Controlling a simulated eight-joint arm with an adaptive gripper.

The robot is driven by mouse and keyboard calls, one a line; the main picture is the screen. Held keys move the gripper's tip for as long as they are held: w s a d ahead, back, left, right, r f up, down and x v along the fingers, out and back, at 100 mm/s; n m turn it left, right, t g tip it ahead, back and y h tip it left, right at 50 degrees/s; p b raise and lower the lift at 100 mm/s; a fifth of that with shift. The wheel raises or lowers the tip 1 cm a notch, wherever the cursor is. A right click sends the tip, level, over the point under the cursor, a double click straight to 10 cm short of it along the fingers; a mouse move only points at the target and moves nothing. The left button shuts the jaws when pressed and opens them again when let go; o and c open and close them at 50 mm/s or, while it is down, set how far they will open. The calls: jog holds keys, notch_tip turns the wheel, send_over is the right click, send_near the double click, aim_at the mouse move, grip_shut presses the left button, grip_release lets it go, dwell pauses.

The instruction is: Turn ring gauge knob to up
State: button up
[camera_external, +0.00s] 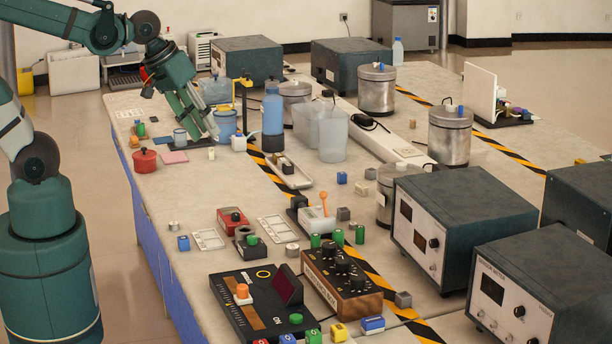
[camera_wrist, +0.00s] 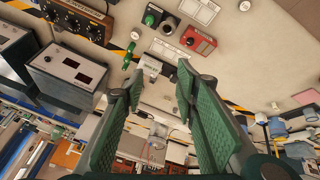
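My gripper (camera_external: 203,130) hangs over the far left part of the table, beside a blue mug (camera_external: 226,124). In the wrist view my gripper (camera_wrist: 160,80) has its two green pads wide apart with nothing between them. A dark block with a ring-shaped opening and a green knob (camera_external: 251,240) sits mid-table, well away from my gripper; it may be the ring gauge, but no label is readable. It also seems to show in the wrist view, with its green knob (camera_wrist: 150,19) at the top. I cannot tell which way the knob points.
A red box with a knob (camera_external: 233,217) stands behind the dark block. A brown box with several black knobs (camera_external: 341,276) and a black slider panel (camera_external: 262,302) are nearer the camera. Large instrument boxes (camera_external: 462,218) stand at right. A blue bottle (camera_external: 273,113) stands near my gripper.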

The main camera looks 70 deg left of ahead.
jog(key=w+d+f+n+g, duration=0.3)
jog(key=w+f+n, duration=0.3)
jog(key=f+n, duration=0.3)
jog(key=n+g, duration=0.2)
jog(key=n, duration=0.7)
send_over(253, 237)
notch_tip(253, 237, down, 8)
jog(key=f, duration=0.1)
jog(key=shift+d+f+n+g, duration=0.1)
jog(key=shift+f+n+g, duration=0.2)
jog(key=shift+f+n, duration=0.45)
jog(key=shift+f+b, duration=0.55)
jog(key=shift+f, duration=3.1)
jog(key=c, duration=0.9)
